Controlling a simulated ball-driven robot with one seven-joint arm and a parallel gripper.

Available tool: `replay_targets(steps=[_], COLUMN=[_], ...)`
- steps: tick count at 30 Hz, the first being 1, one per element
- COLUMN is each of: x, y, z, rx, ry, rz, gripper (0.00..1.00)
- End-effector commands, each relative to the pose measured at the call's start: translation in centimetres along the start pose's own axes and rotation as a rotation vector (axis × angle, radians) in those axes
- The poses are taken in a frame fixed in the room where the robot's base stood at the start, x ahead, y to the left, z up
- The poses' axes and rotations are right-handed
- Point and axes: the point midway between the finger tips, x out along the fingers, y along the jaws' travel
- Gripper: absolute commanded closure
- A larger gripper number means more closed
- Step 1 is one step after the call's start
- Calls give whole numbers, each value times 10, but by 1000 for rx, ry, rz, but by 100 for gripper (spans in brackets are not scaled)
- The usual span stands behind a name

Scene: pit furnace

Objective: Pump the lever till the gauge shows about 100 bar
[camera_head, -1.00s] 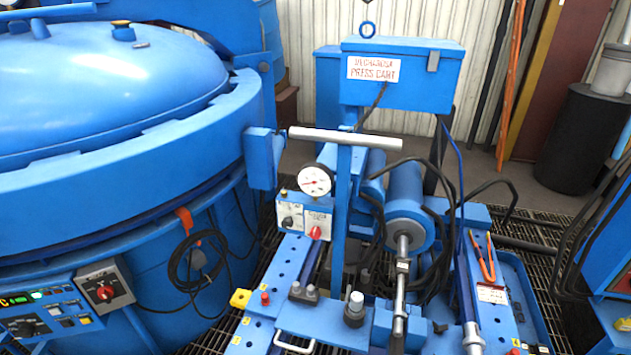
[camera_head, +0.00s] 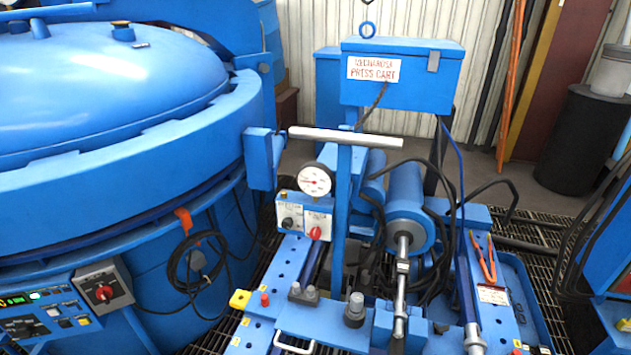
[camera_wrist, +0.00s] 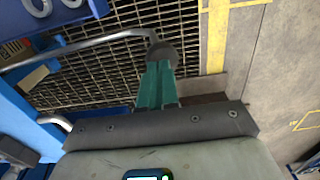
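The round white gauge (camera_head: 315,181) stands upright on the blue press cart, left of a tall blue post. Its red needle shows, but the scale is too small to read. In the wrist view a bare metal rod, apparently the lever (camera_wrist: 85,47), comes in from the left and ends in a dark round knob (camera_wrist: 163,53). My gripper (camera_wrist: 158,66) has its teal fingers close together on this knob, which covers the fingertips. My gripper is not seen in the head view, and where the lever joins the cart cannot be told.
A large blue furnace (camera_head: 110,90) stands left of the cart. A blue box labelled press cart (camera_head: 403,78), a blue cylinder (camera_head: 405,205) and black hoses crowd the cart. In the wrist view, floor grating (camera_wrist: 105,75) and open grey floor (camera_wrist: 285,60) lie below.

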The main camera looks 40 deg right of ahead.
Motion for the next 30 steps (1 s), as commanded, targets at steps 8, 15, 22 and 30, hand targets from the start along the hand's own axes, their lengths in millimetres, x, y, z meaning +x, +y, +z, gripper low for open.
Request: replay_targets(steps=[8,15,22,30], x=[4,6,9,12], y=[-1,-2,-2,-3], z=[1,1,1,0], rx=[0,0,0,0], ry=[-2,-1,-1,-1], rz=[-1,-1,-1,-1], gripper=[100,100,100,100])
